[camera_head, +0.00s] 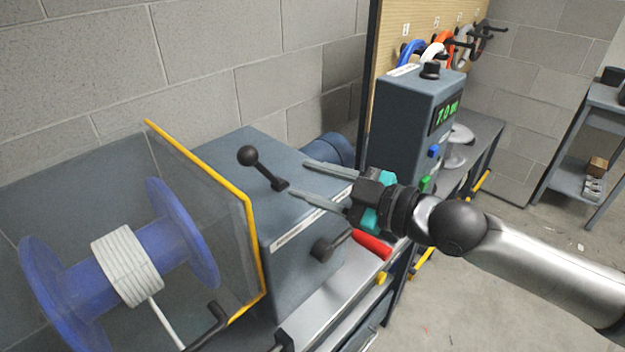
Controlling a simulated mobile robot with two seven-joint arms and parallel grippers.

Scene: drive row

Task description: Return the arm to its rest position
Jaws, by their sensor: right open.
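My right arm (540,262) comes in from the right edge. Its gripper (300,178) is open, with its two fingers apart and nothing between them. The fingertips point left, above the grey machine housing (235,165), close to a lever with a black ball knob (248,156). I cannot tell whether a fingertip touches the lever's base. My left gripper is not in view.
A blue spool (185,235) with white cable stands behind a yellow-edged clear guard (215,180). A red handle (371,245) lies below my gripper. A grey control box (400,120) with a green display stands behind it. Open floor (480,315) lies at lower right.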

